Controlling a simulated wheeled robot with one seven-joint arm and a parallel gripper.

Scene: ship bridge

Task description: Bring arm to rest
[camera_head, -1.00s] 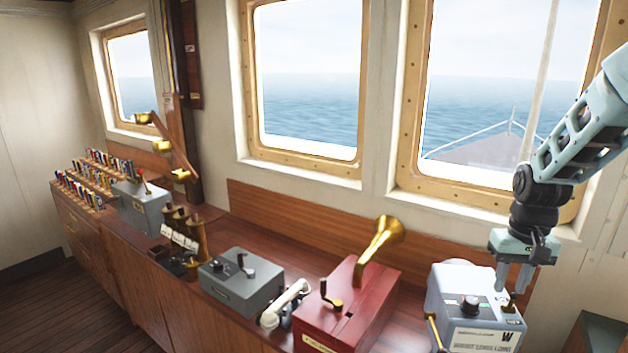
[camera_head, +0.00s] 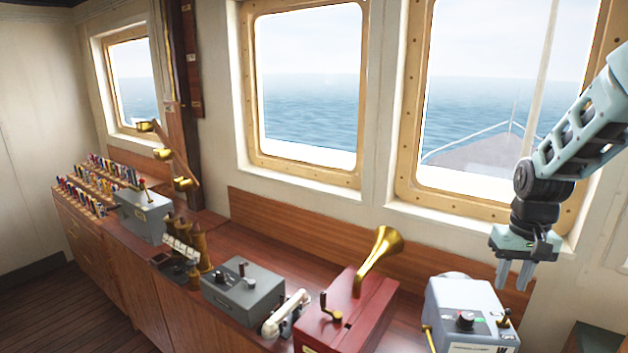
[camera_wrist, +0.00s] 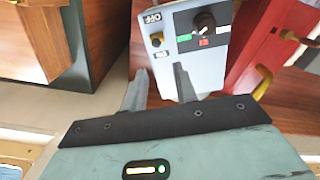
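My arm (camera_head: 580,130) reaches in from the right edge in the head view, bent at a dark joint. My gripper (camera_head: 513,284) points down, above the far right part of a light grey control box (camera_head: 450,300). Its two fingers are apart with nothing between them. In the wrist view my gripper (camera_wrist: 158,82) also shows two separate, empty fingers. The light grey box (camera_wrist: 170,60) with a black knob lies beyond them. In the head view the fingertips look clear of the box.
A red box (camera_head: 345,318) with a brass horn (camera_head: 378,255) stands left of the light grey box. A white handset (camera_head: 287,313) and a dark grey box (camera_head: 243,292) follow along the wooden console. Windows (camera_head: 310,85) line the wall behind. Floor (camera_head: 70,310) is open at left.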

